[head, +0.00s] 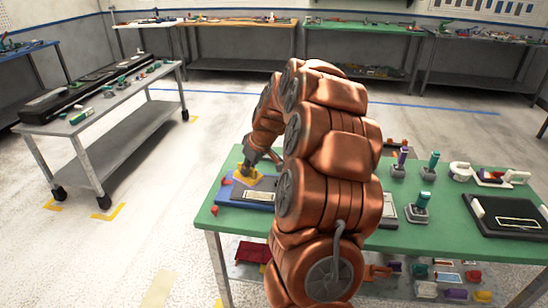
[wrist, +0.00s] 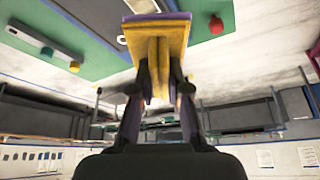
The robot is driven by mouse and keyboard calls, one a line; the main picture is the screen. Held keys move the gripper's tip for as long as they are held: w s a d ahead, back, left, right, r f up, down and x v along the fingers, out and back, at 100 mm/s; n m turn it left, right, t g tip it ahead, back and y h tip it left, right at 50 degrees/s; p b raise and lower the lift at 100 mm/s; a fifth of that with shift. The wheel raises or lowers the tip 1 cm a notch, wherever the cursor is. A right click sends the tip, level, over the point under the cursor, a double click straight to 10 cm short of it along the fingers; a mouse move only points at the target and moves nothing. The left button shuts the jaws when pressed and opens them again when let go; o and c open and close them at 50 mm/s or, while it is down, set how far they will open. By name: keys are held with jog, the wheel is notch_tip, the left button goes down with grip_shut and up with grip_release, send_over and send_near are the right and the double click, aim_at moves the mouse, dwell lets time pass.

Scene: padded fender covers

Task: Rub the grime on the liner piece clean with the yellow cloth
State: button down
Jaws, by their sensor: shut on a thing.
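My gripper (head: 251,164) is shut on the yellow cloth (head: 247,176) at the left end of the green table. In the head view the cloth is over the left part of a flat blue piece (head: 229,192), which looks like the liner piece. Whether the cloth touches it, I cannot tell. No grime can be made out; the cloth, gripper and arm hide part of the blue piece.
The green table (head: 440,235) holds joystick-like items with teal (head: 420,201) and purple handles, a black tray (head: 507,215) and white parts at the right. Small red knobs (head: 215,210) lie by the blue piece. A grey cart (head: 110,105) stands left, with open floor between.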

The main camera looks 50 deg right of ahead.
jog(key=s+d+r, duration=0.2)
jog(key=s+d, duration=0.3)
jog(key=d, duration=0.2)
jog(key=shift+w+a+f+p, duration=0.1)
jog(key=shift+w+f+p, duration=0.05)
jog(key=shift+f, duration=1.05)
jog(key=shift+w+f+p, duration=0.15)
jog(key=shift+f, duration=1.05)
